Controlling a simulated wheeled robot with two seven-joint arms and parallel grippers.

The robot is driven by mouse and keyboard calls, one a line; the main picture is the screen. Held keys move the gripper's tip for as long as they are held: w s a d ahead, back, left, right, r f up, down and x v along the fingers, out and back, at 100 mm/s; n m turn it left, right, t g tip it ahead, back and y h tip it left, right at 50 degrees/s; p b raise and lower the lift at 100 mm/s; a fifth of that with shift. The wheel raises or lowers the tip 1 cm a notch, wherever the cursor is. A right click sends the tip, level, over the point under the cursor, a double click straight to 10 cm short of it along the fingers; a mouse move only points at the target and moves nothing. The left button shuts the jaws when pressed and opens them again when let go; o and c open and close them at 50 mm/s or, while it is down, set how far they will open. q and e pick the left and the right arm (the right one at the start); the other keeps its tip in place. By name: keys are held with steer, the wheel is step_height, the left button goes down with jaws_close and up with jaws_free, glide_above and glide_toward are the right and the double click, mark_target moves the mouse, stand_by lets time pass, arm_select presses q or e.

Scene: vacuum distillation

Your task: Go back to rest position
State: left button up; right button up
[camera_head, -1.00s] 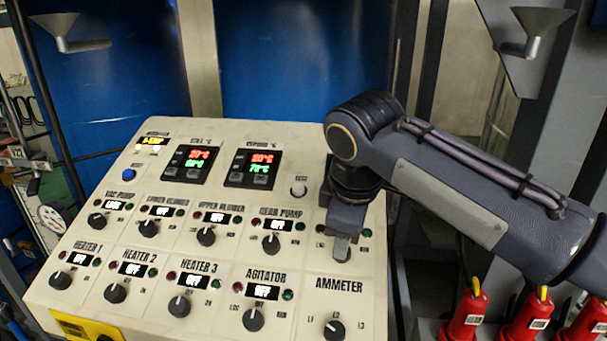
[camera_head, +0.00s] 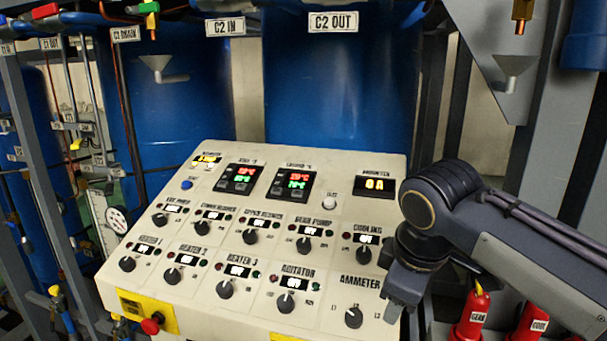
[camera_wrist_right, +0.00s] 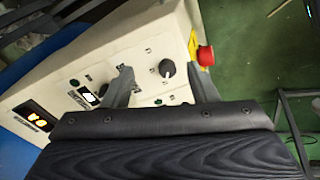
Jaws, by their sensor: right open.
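My right gripper (camera_head: 403,310) is at the right edge of the cream control panel (camera_head: 215,310), its arm coming in from the right. In the right wrist view its two fingers (camera_wrist_right: 163,88) are apart with nothing between them. The ammeter knob (camera_wrist_right: 167,68) shows beyond them, and also in the head view (camera_head: 354,317). I cannot tell whether the fingers touch the panel. The cooling knob (camera_head: 363,256) is just left of my right wrist. My left gripper is not in view.
A red emergency button (camera_head: 152,325) on a yellow plate is at the panel's front left; one also shows in the right wrist view (camera_wrist_right: 205,56). Red bottles (camera_head: 472,316) stand at the lower right. Blue tanks (camera_head: 325,90) and grey posts are behind the panel.

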steer(key=s+d+f+m+t+y+b, duration=0.1)
steer(key=s+d+f+m+y, duration=0.1)
steer(key=s+f+m, duration=0.4)
steer(key=s+d+f+m+y+b, duration=0.2)
steer(key=s+f+m, duration=0.5)
steer(key=s+f, duration=0.5)
step_height(320, 180, down, 2)
steer(key=shift+s+d+f+t, duration=0.15)
steer(key=shift+d+t, duration=0.25)
steer(key=shift+d, duration=0.5)
